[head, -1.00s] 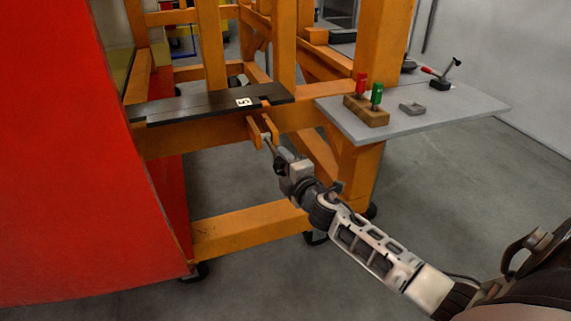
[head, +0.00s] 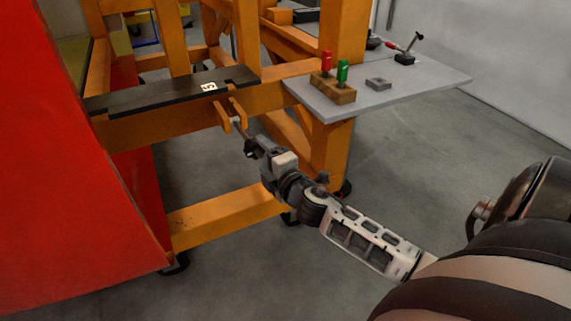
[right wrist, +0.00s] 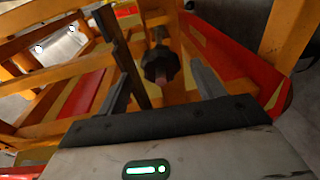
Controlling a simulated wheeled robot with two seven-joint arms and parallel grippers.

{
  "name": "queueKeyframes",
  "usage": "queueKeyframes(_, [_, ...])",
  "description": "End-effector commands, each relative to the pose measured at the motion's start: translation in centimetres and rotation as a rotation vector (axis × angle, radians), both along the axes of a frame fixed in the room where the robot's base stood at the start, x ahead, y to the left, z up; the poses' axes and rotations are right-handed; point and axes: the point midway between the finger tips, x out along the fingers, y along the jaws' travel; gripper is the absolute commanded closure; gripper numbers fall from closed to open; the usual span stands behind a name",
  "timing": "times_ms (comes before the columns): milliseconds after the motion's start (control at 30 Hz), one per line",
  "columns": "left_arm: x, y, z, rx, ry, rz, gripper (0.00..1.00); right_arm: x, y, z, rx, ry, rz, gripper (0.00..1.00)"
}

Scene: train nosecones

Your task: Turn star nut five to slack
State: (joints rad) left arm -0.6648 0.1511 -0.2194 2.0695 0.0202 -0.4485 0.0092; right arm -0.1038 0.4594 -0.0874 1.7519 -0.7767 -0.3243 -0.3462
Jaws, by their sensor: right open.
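A dark star nut (right wrist: 160,64) with a reddish tip on its near end sits on a threaded rod in the right wrist view. In the head view, a label reading 5 (head: 208,87) is on the dark beam (head: 160,97), above a forked orange bracket (head: 224,117). My right gripper (head: 246,138) is just in front of this bracket. In the right wrist view my right gripper (right wrist: 150,45) is open, with a finger on each side of the nut and visible gaps between. The nut is too small to make out in the head view. My left gripper is not in view.
A red panel (head: 60,180) stands left. Floor at right is clear.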

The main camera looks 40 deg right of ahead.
Motion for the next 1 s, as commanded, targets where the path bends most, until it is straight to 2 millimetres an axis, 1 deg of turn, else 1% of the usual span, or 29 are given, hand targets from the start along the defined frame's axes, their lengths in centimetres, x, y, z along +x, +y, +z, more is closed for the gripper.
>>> queueKeyframes(33, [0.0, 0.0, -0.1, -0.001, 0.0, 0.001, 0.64, -1.5, 0.3, -0.1, 0.0, 0.003, 0.002, 0.32])
queueKeyframes(200, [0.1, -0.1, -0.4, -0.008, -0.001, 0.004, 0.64, -5.5, 0.8, 0.3, 0.0, 0.003, 0.001, 0.32])
queueKeyframes(300, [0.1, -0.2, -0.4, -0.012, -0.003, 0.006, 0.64, -7.5, 1.1, 0.4, 0.001, 0.003, 0.001, 0.32])
queueKeyframes(400, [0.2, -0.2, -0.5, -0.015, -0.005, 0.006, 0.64, -9.0, 1.3, 0.6, 0.0, 0.002, 0.0, 0.32])
queueKeyframes(500, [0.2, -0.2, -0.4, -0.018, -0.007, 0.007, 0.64, -9.9, 1.5, 0.8, -0.001, 0.001, 0.001, 0.32])
queueKeyframes(600, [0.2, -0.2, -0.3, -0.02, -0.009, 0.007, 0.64, -10.4, 1.5, 0.9, -0.002, 0.0, 0.0, 0.32])
queueKeyframes(1000, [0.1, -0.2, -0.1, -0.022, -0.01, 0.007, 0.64, -10.5, 1.6, 0.9, -0.002, 0.0, 0.001, 0.32])
